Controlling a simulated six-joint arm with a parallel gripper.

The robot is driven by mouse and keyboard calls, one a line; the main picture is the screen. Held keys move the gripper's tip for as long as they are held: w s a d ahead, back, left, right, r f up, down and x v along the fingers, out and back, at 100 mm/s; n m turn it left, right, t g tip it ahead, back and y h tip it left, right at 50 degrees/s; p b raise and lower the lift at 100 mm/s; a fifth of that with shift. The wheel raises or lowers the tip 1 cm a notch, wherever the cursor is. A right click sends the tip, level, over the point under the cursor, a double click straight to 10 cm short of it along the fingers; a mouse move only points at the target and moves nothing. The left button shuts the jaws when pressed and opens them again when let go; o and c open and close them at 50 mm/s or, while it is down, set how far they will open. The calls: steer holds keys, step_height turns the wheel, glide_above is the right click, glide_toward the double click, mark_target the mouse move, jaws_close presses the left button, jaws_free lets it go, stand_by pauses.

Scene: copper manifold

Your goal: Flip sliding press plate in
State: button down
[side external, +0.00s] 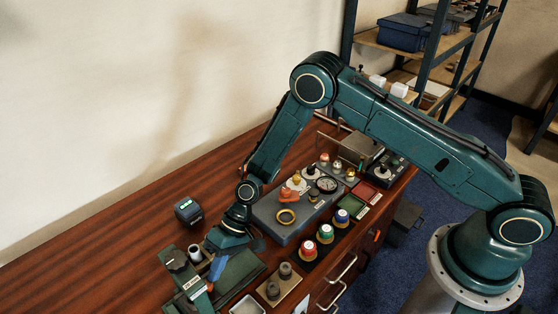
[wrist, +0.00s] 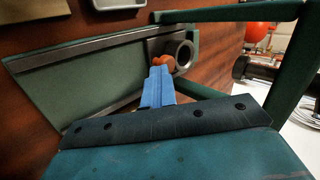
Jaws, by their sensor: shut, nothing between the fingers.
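The sliding press is a dark green fixture (side external: 190,287) at the near left of the bench, with a small label on it. In the wrist view its flat green plate (wrist: 75,65) lies between dark metal rails. A grey block with a round ring (wrist: 180,50) sits at the right end of the rails. A small orange knob (wrist: 163,62) is just beyond my fingertips. My gripper (side external: 213,276) points down at the press, its blue fingers (wrist: 158,82) shut and empty, close to the knob. I cannot tell whether they touch it.
A small dark box with a green display (side external: 187,210) stands behind the press. A grey panel (side external: 280,222) with a yellow ring, coloured buttons (side external: 325,232) and two dark knobs on a board (side external: 280,281) lie to the right. The bench's left side is clear.

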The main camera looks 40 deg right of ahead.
steer(key=shift+d, duration=0.5)
steer(key=d, duration=0.3)
steer(key=shift+w+d+r, duration=0.1)
steer(key=shift+w+r, duration=0.25)
steer(key=shift+r, duration=0.05)
steer(key=s+v, duration=0.1)
steer(key=v, duration=0.8)
steer(key=shift+w+d+r, duration=0.2)
steer(key=shift+w+r, duration=0.15)
steer(key=shift+w, duration=0.1)
